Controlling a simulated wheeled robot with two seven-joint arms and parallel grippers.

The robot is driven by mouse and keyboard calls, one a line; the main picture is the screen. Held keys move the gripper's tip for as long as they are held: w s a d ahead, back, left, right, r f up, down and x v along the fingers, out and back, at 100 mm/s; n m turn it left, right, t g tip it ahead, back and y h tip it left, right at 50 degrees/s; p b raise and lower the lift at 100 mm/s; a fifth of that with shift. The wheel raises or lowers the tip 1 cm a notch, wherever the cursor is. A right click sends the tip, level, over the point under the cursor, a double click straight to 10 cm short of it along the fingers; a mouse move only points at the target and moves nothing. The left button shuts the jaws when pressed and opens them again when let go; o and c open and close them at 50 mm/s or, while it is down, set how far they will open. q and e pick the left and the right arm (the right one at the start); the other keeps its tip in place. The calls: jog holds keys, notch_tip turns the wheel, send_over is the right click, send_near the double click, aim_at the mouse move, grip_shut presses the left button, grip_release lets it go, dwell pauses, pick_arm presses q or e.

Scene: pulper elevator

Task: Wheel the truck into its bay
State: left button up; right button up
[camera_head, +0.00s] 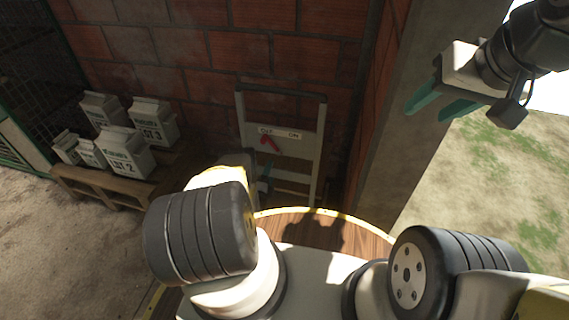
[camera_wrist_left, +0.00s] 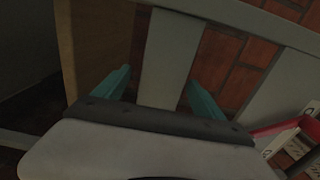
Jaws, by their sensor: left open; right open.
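A grey upright frame, which looks like the truck (camera_head: 318,150), stands against the brick wall in the middle of the head view. A pale plate marked "OUT" and "ON" with a red pointer (camera_head: 269,144) shows on it. My left gripper (camera_head: 265,174) is low at its left side, mostly hidden by my own arm. In the left wrist view my left gripper (camera_wrist_left: 160,82) is open, with a grey bar of the truck (camera_wrist_left: 170,60) between its teal fingers; contact cannot be told. My right gripper (camera_head: 428,110) is open and empty, high at the right. No marked bay is clear.
A wooden pallet (camera_head: 95,188) with several white labelled blocks stands at the left. A concrete pillar (camera_head: 398,130) rises right of the truck, with open grass (camera_head: 490,180) beyond. A round wooden surface with a yellow rim (camera_head: 335,213) lies in front. The left floor is clear.

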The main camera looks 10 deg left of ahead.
pick_arm(q)
jog(key=s, duration=1)
jog(key=shift+s+a, duration=0.15)
jog(key=shift+s, duration=0.1)
jog(key=shift+s, duration=0.1)
